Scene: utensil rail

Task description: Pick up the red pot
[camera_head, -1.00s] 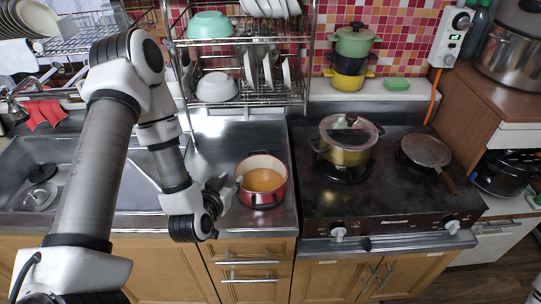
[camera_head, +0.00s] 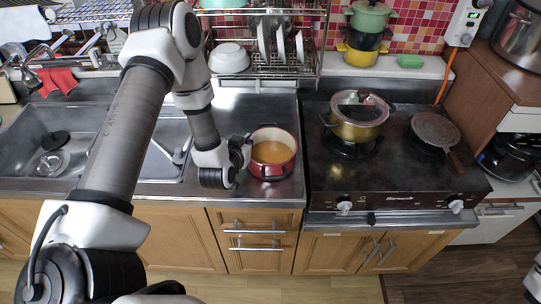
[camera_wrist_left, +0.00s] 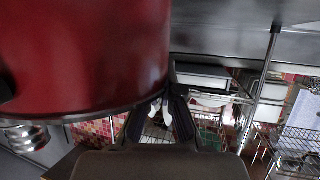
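The red pot (camera_head: 272,170) stands upright on the steel counter between the sink and the stove, with a yellow-orange content showing inside. My left gripper (camera_head: 246,146) is at the left side of its rim, seemingly right against it. In the left wrist view the red pot (camera_wrist_left: 85,50) fills the upper left, and my gripper's dark fingers (camera_wrist_left: 165,100) are at its edge. The pot partly hides the fingertips, so I cannot tell whether they are closed on it. My right gripper is out of view.
A lidded pot (camera_head: 356,128) and a round pan (camera_head: 435,131) sit on the stove (camera_head: 390,180) to the right. A dish rack (camera_head: 270,80) stands behind the red pot. The sink (camera_head: 150,135) is to the left, partly behind my left arm.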

